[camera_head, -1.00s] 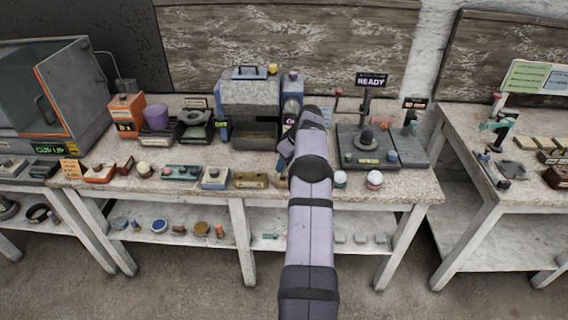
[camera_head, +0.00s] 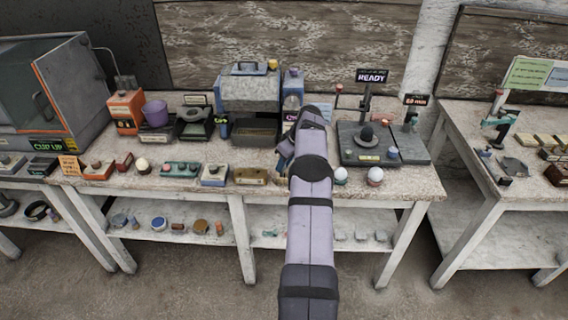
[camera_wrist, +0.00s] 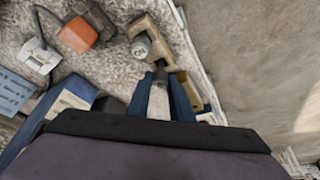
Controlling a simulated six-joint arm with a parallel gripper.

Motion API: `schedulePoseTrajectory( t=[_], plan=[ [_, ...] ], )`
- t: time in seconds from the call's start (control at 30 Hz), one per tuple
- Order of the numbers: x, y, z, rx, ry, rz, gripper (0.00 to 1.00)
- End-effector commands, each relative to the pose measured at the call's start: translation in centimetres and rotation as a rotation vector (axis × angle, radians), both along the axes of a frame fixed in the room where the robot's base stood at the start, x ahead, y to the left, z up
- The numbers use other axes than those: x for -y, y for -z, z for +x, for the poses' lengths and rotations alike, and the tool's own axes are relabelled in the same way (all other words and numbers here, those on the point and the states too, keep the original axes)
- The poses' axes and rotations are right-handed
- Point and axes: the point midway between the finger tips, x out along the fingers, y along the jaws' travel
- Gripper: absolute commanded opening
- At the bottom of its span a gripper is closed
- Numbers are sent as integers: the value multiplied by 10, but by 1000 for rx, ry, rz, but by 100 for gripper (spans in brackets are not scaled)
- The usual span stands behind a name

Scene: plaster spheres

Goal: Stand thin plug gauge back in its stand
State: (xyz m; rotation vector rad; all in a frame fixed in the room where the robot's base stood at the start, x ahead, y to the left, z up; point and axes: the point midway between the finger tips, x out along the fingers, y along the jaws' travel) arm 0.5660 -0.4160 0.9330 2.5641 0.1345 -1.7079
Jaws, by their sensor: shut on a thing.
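My gripper (camera_wrist: 160,88) has two blue fingers, shut on a slim grey piece, the thin plug gauge (camera_wrist: 160,76), whose end shows between the fingertips. The rest of it is hidden by the fingers and wrist. The tan stand (camera_wrist: 153,26) lies just beyond and beside the fingers in the wrist view, with a round grey knob (camera_wrist: 141,46) at its left side. I cannot tell whether the gauge touches the stand. In the head view a tan block (camera_head: 251,176), likely that stand, sits near the bench's front edge, left of my gripper (camera_head: 281,163).
An orange block (camera_wrist: 77,35) and a white-and-grey device (camera_wrist: 39,55) lie to the left in the wrist view. The bench's front edge is close on the right. In the head view, two white-topped balls (camera_head: 375,176) and a dark-based station (camera_head: 366,152) stand right of my arm.

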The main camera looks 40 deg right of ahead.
Motion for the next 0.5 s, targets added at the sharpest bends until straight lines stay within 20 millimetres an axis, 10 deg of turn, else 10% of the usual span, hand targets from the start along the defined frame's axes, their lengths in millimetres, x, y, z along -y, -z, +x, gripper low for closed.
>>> schedulePoseTrajectory(
  t=[0.5],
  plan=[
    [0, 10, 0, 1, 0, 0, 0]
  ],
)
